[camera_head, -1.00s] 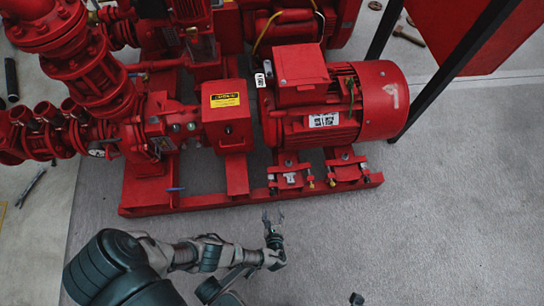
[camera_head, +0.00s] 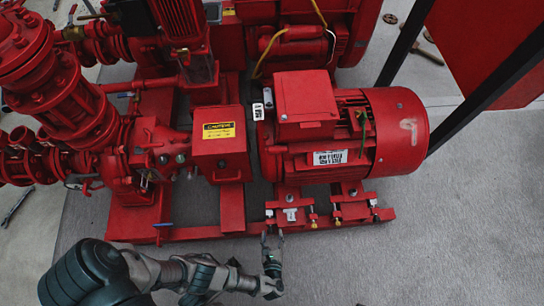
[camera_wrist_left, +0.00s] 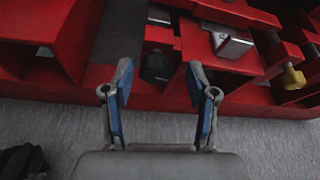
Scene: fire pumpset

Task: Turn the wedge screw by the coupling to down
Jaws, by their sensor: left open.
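The red pump base (camera_head: 345,222) carries the motor. A metal wedge block (camera_head: 290,215) sits under the motor's left foot, on the side of the red coupling guard (camera_head: 218,140). In the left wrist view a dark screw head (camera_wrist_left: 156,66) shows in the base opening, with a metal wedge piece (camera_wrist_left: 230,42) to its right. I cannot tell which way the screw is turned. My left gripper (camera_head: 272,236) is at the base's front edge, below that block. In the left wrist view its open, empty fingers (camera_wrist_left: 157,76) stand either side of the screw head, apart from it.
The red motor (camera_head: 395,135) stands above the wedges. A second wedge assembly (camera_head: 350,210) with brass-coloured bolts lies to the right. Red pipework (camera_head: 60,110) fills the left. The grey floor (camera_head: 420,265) at the front right is clear.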

